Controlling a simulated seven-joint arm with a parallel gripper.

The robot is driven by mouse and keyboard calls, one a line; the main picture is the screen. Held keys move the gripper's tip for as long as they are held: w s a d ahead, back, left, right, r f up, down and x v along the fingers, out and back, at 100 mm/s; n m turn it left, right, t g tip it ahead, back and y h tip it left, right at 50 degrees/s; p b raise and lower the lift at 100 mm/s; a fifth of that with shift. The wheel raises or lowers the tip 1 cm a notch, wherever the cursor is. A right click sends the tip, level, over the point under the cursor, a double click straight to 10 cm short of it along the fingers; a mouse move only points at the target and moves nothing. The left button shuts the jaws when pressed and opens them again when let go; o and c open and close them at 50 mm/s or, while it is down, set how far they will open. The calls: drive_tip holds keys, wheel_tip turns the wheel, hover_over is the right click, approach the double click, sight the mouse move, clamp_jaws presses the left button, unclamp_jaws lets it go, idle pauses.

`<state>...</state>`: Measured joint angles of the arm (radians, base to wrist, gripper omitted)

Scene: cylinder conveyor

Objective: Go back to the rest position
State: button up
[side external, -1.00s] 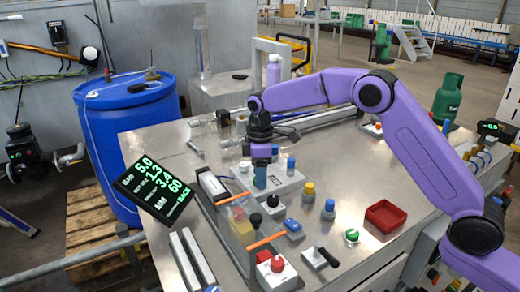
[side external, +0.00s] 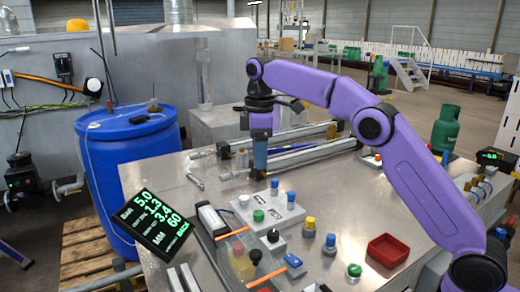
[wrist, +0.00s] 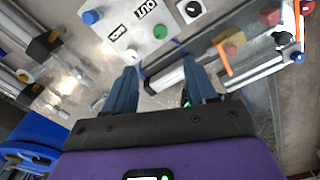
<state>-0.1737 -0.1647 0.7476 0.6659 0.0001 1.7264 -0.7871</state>
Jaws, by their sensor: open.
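My gripper (side external: 260,172) hangs in the air, pointing down, above and behind the grey button block in the side external view. In the wrist view its two blue-grey fingers (wrist: 160,85) stand apart with nothing between them. The grey button block (side external: 281,215) carries a green button (side external: 258,215), a white knob (side external: 243,200) and blue-topped buttons. The block also shows at the top of the wrist view (wrist: 118,14), apart from the fingers.
A red tray (side external: 388,250) and yellow and blue buttons (side external: 309,228) stand on the metal table. Clear guards with orange edges (side external: 235,262) are at the front. A display panel (side external: 153,225) is at left, and a blue barrel (side external: 128,155) stands beyond the table edge.

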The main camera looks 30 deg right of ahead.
drive_tip(key=shift+r, duration=0.4)
drive_tip(key=shift+s, duration=0.1)
drive_tip(key=s+f, duration=0.3)
drive_tip(key=s, duration=1.8)
drive_tip(key=s+d+f, duration=0.4)
drive_tip(key=s+d, duration=0.2)
drive_tip(key=s, duration=0.4)
drive_tip(key=s+d+f, duration=0.5)
drive_tip(key=s+d, duration=0.2)
drive_tip(key=s, duration=0.4)
drive_tip(key=shift+f, duration=0.15)
drive_tip(key=shift+w, duration=0.1)
clamp_jaws()
